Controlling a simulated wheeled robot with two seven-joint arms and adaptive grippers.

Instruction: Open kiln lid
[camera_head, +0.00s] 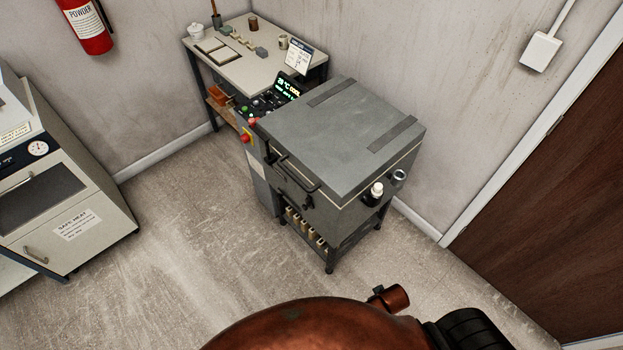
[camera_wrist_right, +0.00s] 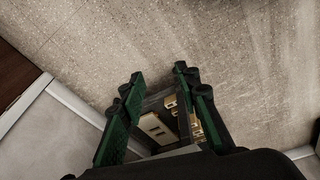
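The grey kiln (camera_head: 325,190) stands on a dark frame in the middle of the head view. Its flat lid (camera_head: 335,135) is down and level, with two dark strips across the top. A dark bar handle (camera_head: 297,176) is on the front side. Neither gripper shows in the head view. In the right wrist view my right gripper (camera_wrist_right: 159,77) has its green-and-black fingers spread apart, with nothing held. Behind and between the fingers is a dark frame with pale blocks (camera_wrist_right: 155,127) on it. I cannot tell the gripper's distance from the lid.
A control panel (camera_head: 262,104) with a red button and lit display stands left of the kiln. A worktable (camera_head: 240,68) with small items is behind. A white cabinet (camera_head: 65,205) is at left, a brown door (camera_head: 560,190) at right. Floor (camera_head: 190,240) in front is clear.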

